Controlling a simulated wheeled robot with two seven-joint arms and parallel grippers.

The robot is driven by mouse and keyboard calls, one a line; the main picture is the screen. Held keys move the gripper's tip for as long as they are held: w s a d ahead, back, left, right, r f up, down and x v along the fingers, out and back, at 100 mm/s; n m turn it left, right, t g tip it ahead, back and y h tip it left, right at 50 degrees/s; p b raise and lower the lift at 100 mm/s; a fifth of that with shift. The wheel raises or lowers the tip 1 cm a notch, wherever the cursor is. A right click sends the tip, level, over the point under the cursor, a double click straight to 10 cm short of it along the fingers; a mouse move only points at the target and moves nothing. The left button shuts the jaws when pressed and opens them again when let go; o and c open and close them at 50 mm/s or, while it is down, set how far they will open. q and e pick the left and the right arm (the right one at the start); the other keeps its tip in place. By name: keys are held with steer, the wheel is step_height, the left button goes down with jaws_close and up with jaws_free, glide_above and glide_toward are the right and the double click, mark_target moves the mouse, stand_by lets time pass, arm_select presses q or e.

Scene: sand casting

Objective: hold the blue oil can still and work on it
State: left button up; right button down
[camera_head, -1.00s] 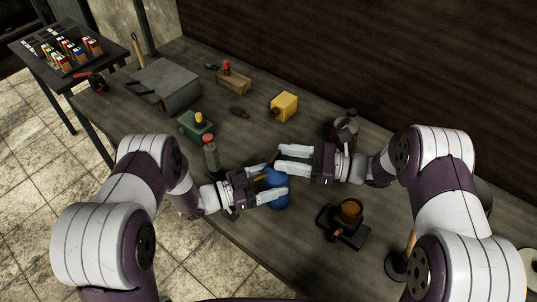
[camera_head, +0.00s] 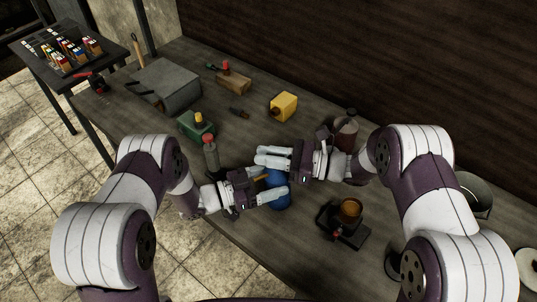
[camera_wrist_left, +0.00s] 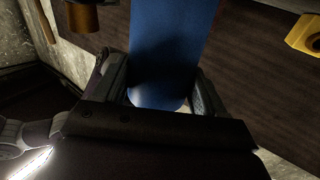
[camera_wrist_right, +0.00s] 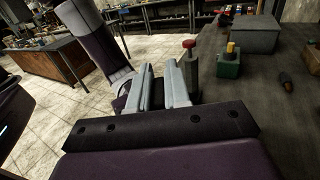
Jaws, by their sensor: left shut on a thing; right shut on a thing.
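The blue oil can (camera_head: 278,204) stands near the front edge of the workbench, partly hidden by my left gripper. My left gripper (camera_head: 282,188) is shut on it, with a finger on each side. The left wrist view shows the can's blue body (camera_wrist_left: 165,45) between the fingers. My right gripper (camera_head: 258,157) is just above and behind the can, its fingers pointing left. In the right wrist view its fingers (camera_wrist_right: 160,84) are close together. What lies between them cannot be made out.
A bottle with a red cap (camera_head: 210,152) and a green box (camera_head: 195,125) stand left of the grippers. A yellow block (camera_head: 284,106) is behind. A black stand with an amber cup (camera_head: 350,209) and a dark jar (camera_head: 346,132) are to the right.

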steer(key=shift+w+d+m+t, duration=0.1)
steer(key=shift+w+m+t, duration=0.15)
steer(key=shift+t, duration=0.25)
steer(key=m+t, duration=0.1)
steer(key=m+t+h, duration=0.1)
steer(key=t, duration=0.1)
steer(key=m+t+h, duration=0.1)
steer(key=t, duration=0.1)
steer(key=shift+w+m, duration=0.25)
steer(key=shift+w+d+m+t+h, duration=0.15)
steer(key=shift+m+t+h, duration=0.75)
steer(key=shift+t, duration=0.2)
steer(key=shift+w+d+m+t+h, duration=0.15)
steer(key=shift+m+t+h, duration=0.75)
steer(key=shift+t, duration=0.2)
steer(key=shift+d, duration=0.1)
steer(key=c, duration=1.2)
jaws_free()
steer(key=shift+o, duration=0.2)
steer(key=shift+s, duration=0.1)
steer(key=v, duration=0.7)
steer(key=shift+s, duration=0.1)
